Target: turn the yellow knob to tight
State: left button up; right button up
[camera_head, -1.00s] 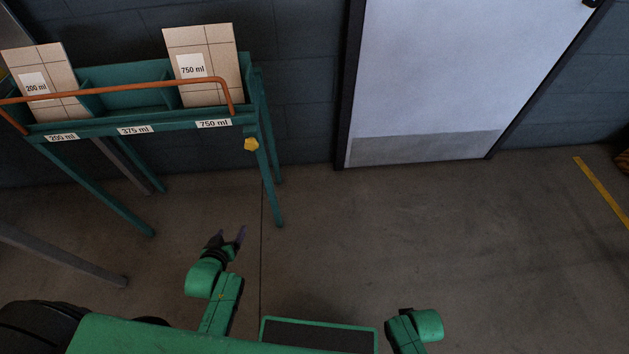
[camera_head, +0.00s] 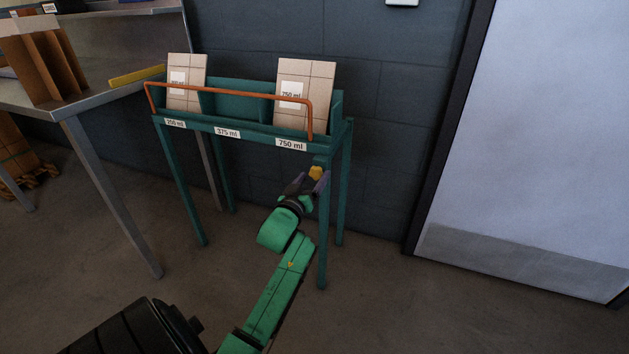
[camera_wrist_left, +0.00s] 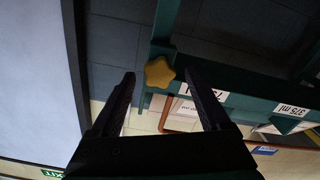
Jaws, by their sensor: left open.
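The yellow knob (camera_head: 316,172) sits on the front right leg of the teal rack (camera_head: 228,146), just under its 750 ml label. In the left wrist view the knob (camera_wrist_left: 159,72) is star-shaped and lies between the two fingertips, slightly beyond them. My left gripper (camera_head: 308,184) is open, close in front of the knob, and partly covers it in the head view. It also shows in the left wrist view (camera_wrist_left: 158,80) with its fingers spread and nothing between them touching the knob. My right gripper is not in view.
The rack holds two tiled cartons, one in the 750 ml slot (camera_head: 305,105) and one at the left (camera_head: 187,83), behind an orange rail (camera_head: 230,93). A metal table (camera_head: 95,100) stands to the left. A pale door (camera_head: 530,150) is at the right, with clear floor before it.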

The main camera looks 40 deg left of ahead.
pick_arm(q)
jog(key=shift+w+a, duration=0.2)
jog(key=shift+w, duration=0.45)
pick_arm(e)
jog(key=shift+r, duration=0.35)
pick_arm(q)
grip_shut()
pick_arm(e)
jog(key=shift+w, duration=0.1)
